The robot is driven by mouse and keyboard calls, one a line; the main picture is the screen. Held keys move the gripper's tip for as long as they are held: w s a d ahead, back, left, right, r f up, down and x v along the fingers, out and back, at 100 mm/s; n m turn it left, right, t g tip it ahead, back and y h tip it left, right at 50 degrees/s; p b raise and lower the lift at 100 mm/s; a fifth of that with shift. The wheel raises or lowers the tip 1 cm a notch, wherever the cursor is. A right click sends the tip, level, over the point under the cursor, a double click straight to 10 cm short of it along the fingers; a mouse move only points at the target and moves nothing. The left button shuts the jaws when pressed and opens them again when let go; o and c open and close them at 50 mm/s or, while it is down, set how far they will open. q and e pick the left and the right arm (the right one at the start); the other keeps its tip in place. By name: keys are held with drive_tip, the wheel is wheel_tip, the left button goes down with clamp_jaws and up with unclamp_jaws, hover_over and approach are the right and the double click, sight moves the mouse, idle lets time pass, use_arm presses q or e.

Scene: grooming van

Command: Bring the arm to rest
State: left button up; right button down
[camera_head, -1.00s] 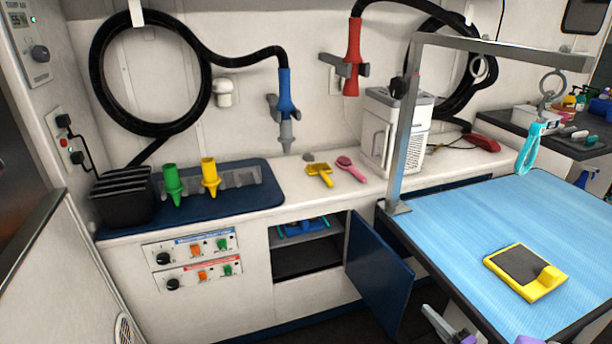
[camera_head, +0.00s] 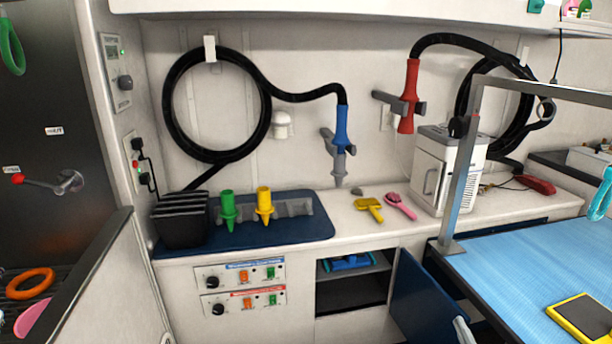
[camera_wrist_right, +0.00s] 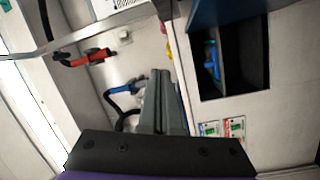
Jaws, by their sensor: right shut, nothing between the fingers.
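Most of the right arm is out of the head view. My left gripper is in neither view.
The blue grooming table (camera_head: 520,265) with a yellow-framed pad (camera_head: 585,316) is at the right. A metal post (camera_head: 462,190) rises at its corner. The counter holds a yellow brush (camera_head: 369,207), a pink brush (camera_head: 400,206) and nozzles on a blue mat (camera_head: 310,228).

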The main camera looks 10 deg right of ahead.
drive_tip(key=s+a+f+m+g+y, duration=0.15)
drive_tip(key=s+a+m+g, duration=0.3)
drive_tip(key=s+a, duration=0.45)
drive_tip(key=s+a+f+m+g+y+p, duration=0.1)
drive_tip(key=s+a+f+m+g, duration=0.2)
drive_tip(key=s+a+g, duration=0.35)
drive_tip(key=s+a+f+m+g+y, duration=0.1)
drive_tip(key=s+a+f+m+g, duration=0.25)
drive_tip(key=s+a, duration=0.7)
use_arm(q)
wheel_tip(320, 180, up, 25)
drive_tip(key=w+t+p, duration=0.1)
drive_tip(key=p, duration=1.9)
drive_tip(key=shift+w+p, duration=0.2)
drive_tip(key=shift+p, duration=0.2)
use_arm(e)
wheel_tip(320, 180, up, 25)
drive_tip(key=w+t, duration=0.1)
drive_tip(key=w, duration=0.1)
drive_tip(key=shift+f+m, duration=0.2)
drive_tip(key=shift+m, duration=0.2)
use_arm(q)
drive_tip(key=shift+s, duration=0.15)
use_arm(e)
drive_tip(key=shift+s+t, duration=0.1)
drive_tip(key=shift+t, duration=0.15)
